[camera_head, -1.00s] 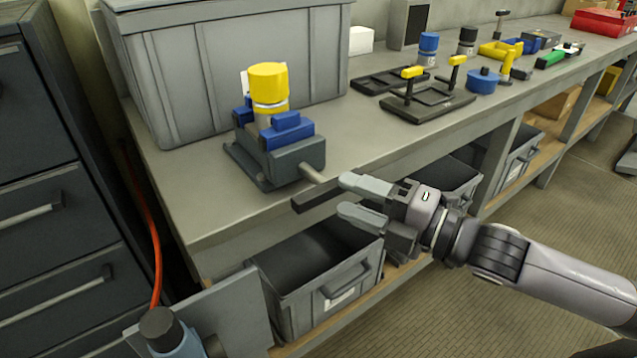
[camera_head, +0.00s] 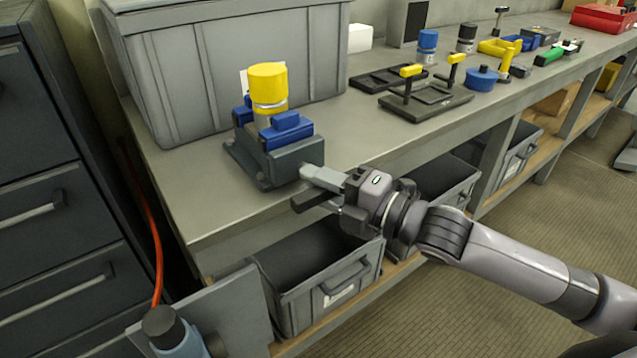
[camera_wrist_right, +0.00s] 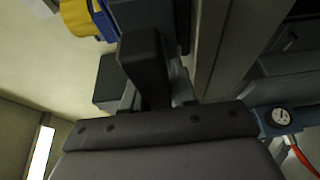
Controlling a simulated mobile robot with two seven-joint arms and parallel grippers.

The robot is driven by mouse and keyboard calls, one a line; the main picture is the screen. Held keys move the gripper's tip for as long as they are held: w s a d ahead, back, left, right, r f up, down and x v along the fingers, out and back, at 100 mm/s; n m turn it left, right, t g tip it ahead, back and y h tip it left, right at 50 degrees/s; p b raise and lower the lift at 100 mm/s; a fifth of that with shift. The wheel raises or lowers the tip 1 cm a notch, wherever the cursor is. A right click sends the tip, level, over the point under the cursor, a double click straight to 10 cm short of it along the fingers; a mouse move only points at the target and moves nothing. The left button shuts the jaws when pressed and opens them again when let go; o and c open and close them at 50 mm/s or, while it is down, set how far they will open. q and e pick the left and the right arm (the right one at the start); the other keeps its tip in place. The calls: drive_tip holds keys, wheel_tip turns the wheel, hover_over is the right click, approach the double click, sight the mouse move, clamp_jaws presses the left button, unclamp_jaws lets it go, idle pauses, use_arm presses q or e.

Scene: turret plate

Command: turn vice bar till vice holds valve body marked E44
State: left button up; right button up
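The vice (camera_head: 268,160) is dark grey with blue jaws (camera_head: 286,130) and stands on the near left of the bench. A valve body (camera_head: 268,88) with a yellow cap and grey lower part stands upright between the jaws; I can read no mark on it. Whether the jaws touch it is unclear. The dark vice bar (camera_head: 308,201) sticks out at the vice's front. My right gripper (camera_head: 318,189) is at the bar, with its upper finger just above it; the lower finger is mostly hidden. The wrist view shows a dark block (camera_wrist_right: 145,62) ahead of the palm. My left gripper is out of view.
A big grey bin (camera_head: 230,75) stands behind the vice. A dark fixture with yellow handles (camera_head: 428,100) and a blue round part (camera_head: 482,79) lie further right. An open grey bin (camera_head: 318,275) sits under the bench edge. Drawers (camera_head: 40,200) stand at the left.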

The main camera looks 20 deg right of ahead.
clamp_jaws()
drive_tip(key=m+t, duration=0.1)
drive_tip(key=m, duration=0.2)
drive_tip(key=shift+m+y, duration=0.3)
drive_tip(key=shift+y, duration=0.1)
drive_tip(key=m+t, duration=0.1)
drive_tip(key=m, duration=0.3)
drive_tip(key=shift+r+t, duration=0.1)
drive_tip(key=shift+t, duration=0.3)
drive_tip(key=m+t, duration=0.1)
drive_tip(key=m, duration=0.2)
drive_tip(key=m+t+h+p, duration=0.1)
drive_tip(key=m, duration=0.2)
drive_tip(key=shift+d+r, duration=0.1)
drive_tip(key=shift+r, duration=0.05)
drive_tip(key=shift+w+d+m+t+h+p, duration=0.1)
drive_tip(key=shift+m+t+h+p, duration=0.4)
drive_tip(key=shift+m, duration=0.95)
drive_tip(key=shift+d+m+t+h+p, duration=0.1)
drive_tip(key=shift+m+t+h+p, duration=0.15)
drive_tip(key=shift+m+t+h, duration=0.85)
drive_tip(key=shift+m+g+y, duration=0.3)
drive_tip(key=shift+m+g, duration=0.2)
drive_tip(key=shift+m, duration=0.05)
